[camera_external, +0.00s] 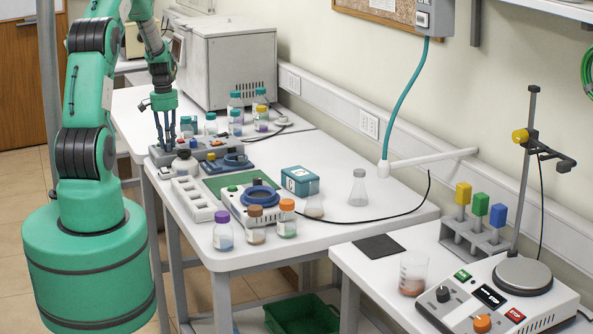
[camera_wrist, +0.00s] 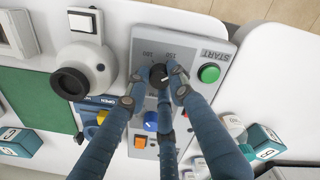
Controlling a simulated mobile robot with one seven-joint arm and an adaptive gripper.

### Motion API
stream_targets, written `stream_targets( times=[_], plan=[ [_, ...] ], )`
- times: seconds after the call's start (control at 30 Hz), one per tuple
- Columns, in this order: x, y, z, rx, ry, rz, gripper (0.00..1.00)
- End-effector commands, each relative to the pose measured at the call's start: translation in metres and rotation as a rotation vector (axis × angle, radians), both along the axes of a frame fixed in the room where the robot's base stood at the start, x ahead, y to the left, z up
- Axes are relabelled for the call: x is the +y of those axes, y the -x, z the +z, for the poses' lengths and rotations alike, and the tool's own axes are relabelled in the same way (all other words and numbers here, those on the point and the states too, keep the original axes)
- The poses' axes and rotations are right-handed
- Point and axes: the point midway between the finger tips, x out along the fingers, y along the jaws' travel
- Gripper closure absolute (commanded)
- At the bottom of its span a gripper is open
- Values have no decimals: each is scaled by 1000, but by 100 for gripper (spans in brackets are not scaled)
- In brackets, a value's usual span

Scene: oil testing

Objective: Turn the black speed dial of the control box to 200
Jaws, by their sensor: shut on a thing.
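My gripper (camera_wrist: 160,85) points down with its blue-grey fingers closed around the black speed dial (camera_wrist: 158,74) in the wrist view. The dial is partly hidden between the fingertips. A small light mark shows on it, but I cannot tell which number it points at. The grey control box (camera_wrist: 195,48) carries printed numbers around the dial; 100 and 150 can be made out, and 200 cannot. In the external view my gripper (camera_external: 165,145) stands over the control box (camera_external: 160,158) at the table's left end, and the dial is hidden there.
On the box are a green START button (camera_wrist: 209,73), a blue knob (camera_wrist: 151,121) and an orange button (camera_wrist: 140,142).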

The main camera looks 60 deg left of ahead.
Motion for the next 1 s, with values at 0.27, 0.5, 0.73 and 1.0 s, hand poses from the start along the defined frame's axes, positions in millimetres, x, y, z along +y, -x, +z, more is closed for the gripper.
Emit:
stream_targets(
  times=[0.27,0.5,0.73,1.0],
  plan=[
    [5,-3,4,-5,-12,-235,100],
    [5,-4,5,-5,-12,-365,100],
    [4,-5,5,-6,-13,-415,100],
    [5,-6,6,-7,-14,-419,100]
  ],
)
